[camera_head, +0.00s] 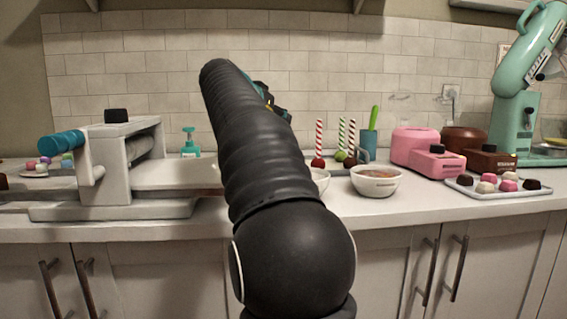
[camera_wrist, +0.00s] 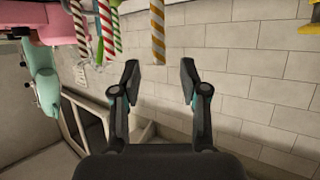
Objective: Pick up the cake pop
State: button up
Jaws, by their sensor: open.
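Striped sticks of cake pops stand on the counter in the head view: a red-and-white one (camera_head: 319,138) with a dark red ball (camera_head: 318,163), a green-and-white one (camera_head: 341,134) with a green ball (camera_head: 340,156), and a dark-striped one (camera_head: 352,135). The wrist view shows the sticks inverted, with a gold-and-white stick (camera_wrist: 158,30) ending just beyond my fingertips, roughly in line with the gap. My gripper (camera_wrist: 160,74) is open, with nothing between its fingers. In the head view my arm mostly hides it. The gold stick's ball is out of the wrist view.
A white bowl (camera_head: 376,181) stands right of the cake pops, with a second bowl (camera_head: 321,181) partly behind my arm. A pink appliance (camera_head: 437,162) and a sweets tray (camera_head: 500,190) are farther right. A roller machine (camera_head: 120,165) stands left. The tiled wall (camera_head: 300,70) is behind.

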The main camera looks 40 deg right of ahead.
jog(key=x, duration=0.4)
jog(key=shift+d+f, duration=0.1)
jog(key=shift+d, duration=0.1)
grip_shut()
